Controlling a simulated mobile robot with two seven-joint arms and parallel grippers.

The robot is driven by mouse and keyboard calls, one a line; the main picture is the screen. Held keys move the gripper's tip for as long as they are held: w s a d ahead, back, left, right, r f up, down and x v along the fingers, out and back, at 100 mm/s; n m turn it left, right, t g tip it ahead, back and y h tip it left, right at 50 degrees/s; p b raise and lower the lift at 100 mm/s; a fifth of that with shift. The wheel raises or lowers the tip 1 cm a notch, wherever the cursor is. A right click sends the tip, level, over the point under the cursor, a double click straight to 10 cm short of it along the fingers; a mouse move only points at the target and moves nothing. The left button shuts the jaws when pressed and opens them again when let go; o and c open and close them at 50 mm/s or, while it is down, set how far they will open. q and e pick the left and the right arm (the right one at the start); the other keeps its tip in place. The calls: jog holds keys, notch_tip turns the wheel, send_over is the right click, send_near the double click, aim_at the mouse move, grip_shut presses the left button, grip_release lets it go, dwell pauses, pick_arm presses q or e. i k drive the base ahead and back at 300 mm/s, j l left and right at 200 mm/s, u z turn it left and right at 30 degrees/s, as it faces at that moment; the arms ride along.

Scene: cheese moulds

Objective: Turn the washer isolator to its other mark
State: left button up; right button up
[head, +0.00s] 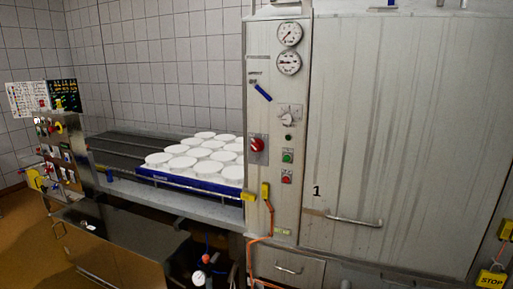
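A tall steel washer cabinet (395,120) fills the right half of the head view. On its narrow control panel is a round red rotary switch (257,145), which looks like the isolator. Its marks are too small to read, so I cannot tell which one it points to. Above it is a blue lever (262,91), slanted down to the right. To its right are a pale rotary selector (291,112), a green button (287,157) and a red button (286,178). Neither of my grippers shows in the view.
Two gauges (289,49) sit high on the panel. Left of the washer, a blue tray (190,183) of white moulds (186,161) stands on a conveyor (125,150). Another control cabinet (62,155) is at far left. An orange cable (269,220) hangs below a yellow box (265,191).

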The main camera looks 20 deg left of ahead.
aim_at(258, 145)
jog(key=i+j, duration=0.2)
jog(key=i, duration=0.3)
jog(key=i+j+u, duration=0.15)
jog(key=i+j, duration=0.15)
jog(key=j, duration=0.2)
jog(key=i+j+u, duration=0.1)
jog(key=i+j, duration=0.25)
jog(key=j, duration=0.15)
